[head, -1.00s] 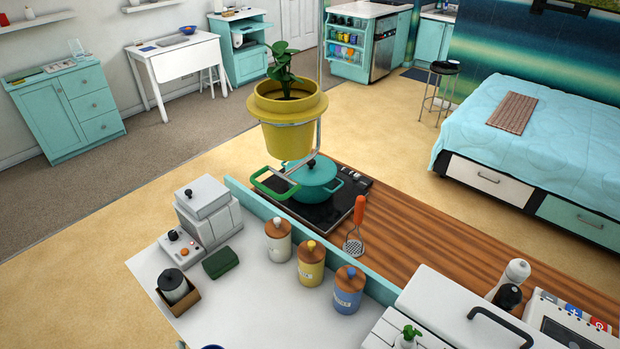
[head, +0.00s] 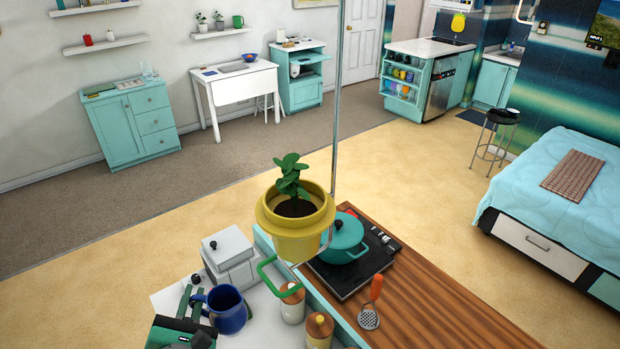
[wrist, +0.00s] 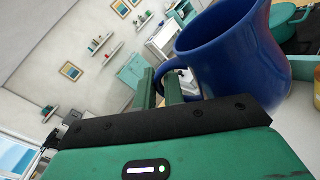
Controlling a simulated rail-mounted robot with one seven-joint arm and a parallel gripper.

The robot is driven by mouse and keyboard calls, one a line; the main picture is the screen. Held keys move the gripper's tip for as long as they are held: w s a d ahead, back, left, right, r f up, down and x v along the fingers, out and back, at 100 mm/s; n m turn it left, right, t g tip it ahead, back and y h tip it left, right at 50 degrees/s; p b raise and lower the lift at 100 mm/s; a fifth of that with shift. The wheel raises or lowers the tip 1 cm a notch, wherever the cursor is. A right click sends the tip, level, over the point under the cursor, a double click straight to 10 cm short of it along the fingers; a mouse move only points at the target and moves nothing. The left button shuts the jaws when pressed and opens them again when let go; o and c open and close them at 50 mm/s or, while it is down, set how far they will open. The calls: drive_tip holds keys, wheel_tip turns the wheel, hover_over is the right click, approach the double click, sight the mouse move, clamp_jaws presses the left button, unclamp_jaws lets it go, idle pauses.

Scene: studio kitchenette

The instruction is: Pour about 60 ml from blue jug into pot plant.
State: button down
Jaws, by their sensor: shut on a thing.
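The blue jug (head: 226,308) is at the lower left in the head view, held up near the white counter. My gripper (head: 192,302) is shut on the jug's handle; the wrist view shows the green fingers (wrist: 162,88) at the handle and the jug (wrist: 235,55) close by, roughly upright with some tilt. The jug's contents are not visible. The pot plant (head: 296,222), a yellow pot with dark soil and green leaves, hangs in a metal ring on a rod, to the right of and above the jug in the picture. The two are apart.
Lidded canisters (head: 291,302) stand below the plant, and a white appliance (head: 229,255) stands behind the jug. A green loop handle (head: 268,276) sticks out beneath the yellow pot.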

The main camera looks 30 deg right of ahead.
drive_tip(key=w+d+r+h+p, duration=0.1)
drive_tip(key=w+d+r+p, duration=0.1)
drive_tip(key=r, duration=0.5)
drive_tip(key=w+d+r+m+g+h+p, duration=0.1)
drive_tip(key=w+d+r+p, duration=0.1)
drive_tip(key=w+r+p, duration=0.2)
drive_tip(key=w+d+r+m+g+h+p, duration=0.1)
drive_tip(key=w+d+r+p, duration=0.1)
drive_tip(key=r, duration=0.8)
drive_tip(key=shift+w+d+r+p, duration=0.25)
drive_tip(key=shift+w+d+p, duration=0.15)
drive_tip(key=shift+w+d, duration=0.15)
drive_tip(key=shift+m, duration=0.3)
drive_tip(key=s+d+r+m+h, duration=0.1)
drive_tip(key=s+d+r+m, duration=0.1)
drive_tip(key=r+m, duration=0.3)
drive_tip(key=s+d+r+m+h+b, duration=0.1)
drive_tip(key=s+d+r+m, duration=0.2)
drive_tip(key=s+r+m, duration=0.2)
drive_tip(key=shift+d+r+m+h, duration=0.25)
drive_tip(key=shift+m+h, duration=0.05)
drive_tip(key=shift+m, duration=0.4)
drive_tip(key=shift+s+r, duration=0.1)
drive_tip(key=shift+r, duration=0.05)
drive_tip(key=shift+s+d+f+m+h+b, duration=0.2)
drive_tip(key=shift+m+b, duration=0.4)
drive_tip(key=shift+b, duration=0.5)
drive_tip(key=shift+s+d+f+m+h+b, duration=0.1)
drive_tip(key=shift+s+d+m+b, duration=0.15)
drive_tip(key=shift+m+b, duration=0.6)
